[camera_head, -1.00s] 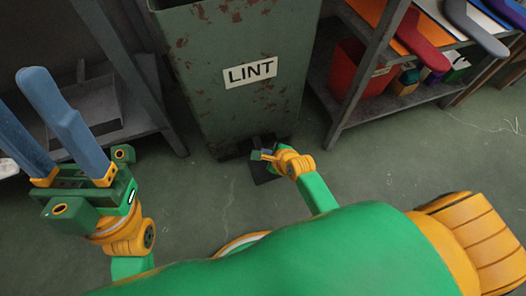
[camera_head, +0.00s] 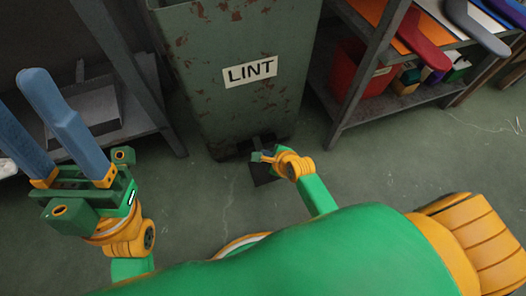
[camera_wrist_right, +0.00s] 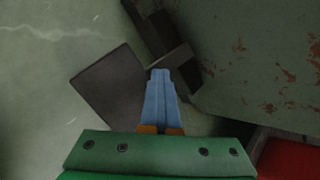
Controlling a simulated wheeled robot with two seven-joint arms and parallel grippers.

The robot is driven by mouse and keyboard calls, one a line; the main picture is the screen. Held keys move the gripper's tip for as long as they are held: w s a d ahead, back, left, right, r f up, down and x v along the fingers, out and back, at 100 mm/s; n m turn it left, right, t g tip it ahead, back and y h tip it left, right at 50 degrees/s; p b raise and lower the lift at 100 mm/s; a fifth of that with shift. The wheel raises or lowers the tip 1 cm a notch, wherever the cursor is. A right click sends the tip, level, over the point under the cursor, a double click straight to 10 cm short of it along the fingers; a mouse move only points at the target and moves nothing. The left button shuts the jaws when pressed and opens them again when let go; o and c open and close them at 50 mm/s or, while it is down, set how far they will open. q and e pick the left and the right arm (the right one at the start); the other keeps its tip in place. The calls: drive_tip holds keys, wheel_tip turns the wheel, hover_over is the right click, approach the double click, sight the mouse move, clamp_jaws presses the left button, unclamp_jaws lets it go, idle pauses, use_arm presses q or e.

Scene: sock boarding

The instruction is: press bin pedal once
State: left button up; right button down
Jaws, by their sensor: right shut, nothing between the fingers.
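The bin (camera_head: 230,100) is a green, rust-spotted box with a LINT label (camera_head: 250,71). Its pedal (camera_head: 263,174) is a dark flat plate low at the bin's front, and it also shows in the right wrist view (camera_wrist_right: 105,90). My right gripper (camera_head: 264,156) is down at the pedal, in front of the bin's base. In the right wrist view its blue fingers (camera_wrist_right: 160,78) are together and empty, over the pedal's inner edge near the bin. I cannot tell whether they touch it. My left gripper (camera_head: 17,92) is raised at the left, fingers apart and empty.
A metal shelf (camera_head: 350,110) stands right of the bin, with a red bin (camera_head: 352,75) and coloured boards on it. Another grey rack (camera_head: 150,90) stands at the left. The floor (camera_head: 400,160) to the right of the pedal is clear.

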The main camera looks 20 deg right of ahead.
drive_tip(key=shift+s+f, duration=0.2)
drive_tip(key=shift+s, duration=0.1)
wheel_tip(320, 180, up, 3)
drive_tip(key=p, duration=0.3)
drive_tip(key=shift+w+p, duration=0.1)
drive_tip(key=shift+p, duration=0.25)
drive_tip(key=shift+r+p, duration=0.5)
drive_tip(key=shift+p, duration=0.05)
drive_tip(key=shift+w, duration=0.2)
drive_tip(key=shift+r, duration=0.2)
drive_tip(key=r+p, duration=0.4)
drive_tip(key=p, duration=0.1)
drive_tip(key=shift+w+r, duration=0.25)
drive_tip(key=shift+r, duration=0.1)
